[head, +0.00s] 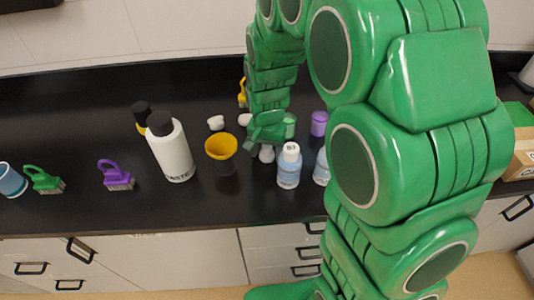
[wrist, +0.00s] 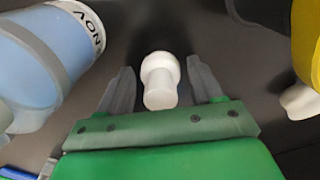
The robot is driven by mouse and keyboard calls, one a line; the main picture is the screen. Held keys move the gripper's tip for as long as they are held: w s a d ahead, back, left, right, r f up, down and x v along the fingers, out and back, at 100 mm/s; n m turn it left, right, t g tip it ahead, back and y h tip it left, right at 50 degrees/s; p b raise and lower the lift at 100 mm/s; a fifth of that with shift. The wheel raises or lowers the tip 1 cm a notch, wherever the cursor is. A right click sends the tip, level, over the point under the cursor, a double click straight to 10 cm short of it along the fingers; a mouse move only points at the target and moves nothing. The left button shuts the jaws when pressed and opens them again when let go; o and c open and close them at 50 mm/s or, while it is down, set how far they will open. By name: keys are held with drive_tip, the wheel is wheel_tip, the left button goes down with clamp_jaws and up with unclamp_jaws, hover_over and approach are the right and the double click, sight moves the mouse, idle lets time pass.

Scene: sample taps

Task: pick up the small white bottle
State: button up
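The small white bottle (wrist: 160,80) stands between the two fingers of my gripper (wrist: 161,88) in the wrist view. The fingers are open, with a gap on each side of it. In the head view my gripper (head: 267,143) reaches down from above, and a small white bottle (head: 267,155) shows just below it on the black bench top. My gripper hides part of it there.
A light blue bottle (head: 289,166) stands close to the right of my gripper, and a yellow funnel (head: 221,147) close to the left. A large white bottle (head: 171,150), small white items (head: 216,122) and a purple container (head: 319,123) stand around. The bench's front edge (head: 200,231) is clear.

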drive_tip(key=c, duration=0.9)
drive_tip(key=shift+r, duration=0.1)
